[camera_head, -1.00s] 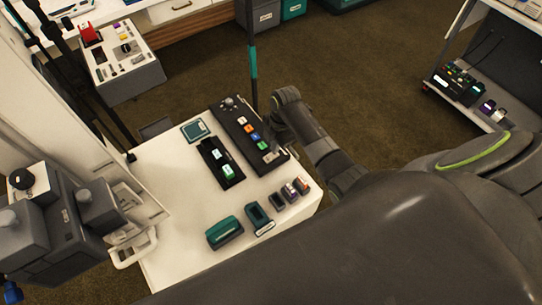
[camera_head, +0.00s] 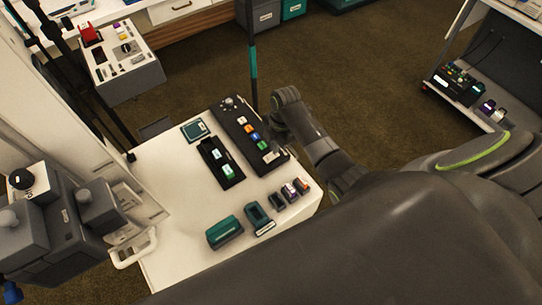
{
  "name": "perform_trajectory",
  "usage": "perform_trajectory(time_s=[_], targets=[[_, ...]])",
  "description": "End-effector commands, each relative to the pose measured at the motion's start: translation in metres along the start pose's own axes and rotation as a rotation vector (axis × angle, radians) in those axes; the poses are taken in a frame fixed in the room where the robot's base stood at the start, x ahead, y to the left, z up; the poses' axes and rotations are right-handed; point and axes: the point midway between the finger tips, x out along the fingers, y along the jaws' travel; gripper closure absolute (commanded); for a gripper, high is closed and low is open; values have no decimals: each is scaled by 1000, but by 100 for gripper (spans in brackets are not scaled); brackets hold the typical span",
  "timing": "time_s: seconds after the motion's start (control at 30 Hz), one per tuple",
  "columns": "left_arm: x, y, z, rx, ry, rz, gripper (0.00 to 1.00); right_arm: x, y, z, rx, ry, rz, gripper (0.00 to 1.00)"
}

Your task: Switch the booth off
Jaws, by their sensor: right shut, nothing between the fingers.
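A long dark control strip (camera_head: 236,117) lies on the white table (camera_head: 185,220). It carries a knob near its far end, several coloured buttons along the middle and a light grey switch or plate (camera_head: 271,156) near its close end. My right gripper (camera_head: 277,134) is shut and empty at the right edge of the strip, beside the lower buttons. Its fingertips are small and partly hidden by the wrist, so I cannot tell whether they touch the strip. My left gripper is not in view.
A black tray (camera_head: 214,152) with green-labelled pieces lies left of the strip. Teal holders (camera_head: 224,232) and several small dark blocks (camera_head: 277,201) stand near the front. A grey box panel (camera_head: 130,80) stands at the back left. A dark pole (camera_head: 253,60) rises behind the table.

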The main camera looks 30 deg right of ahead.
Motion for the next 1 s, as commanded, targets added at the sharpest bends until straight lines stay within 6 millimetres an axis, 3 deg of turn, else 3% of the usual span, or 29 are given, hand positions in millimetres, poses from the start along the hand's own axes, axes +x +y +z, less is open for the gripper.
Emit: perform_trajectory(time_s=[1.0], targets=[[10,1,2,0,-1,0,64,15,0,2,0,0,0,100]])
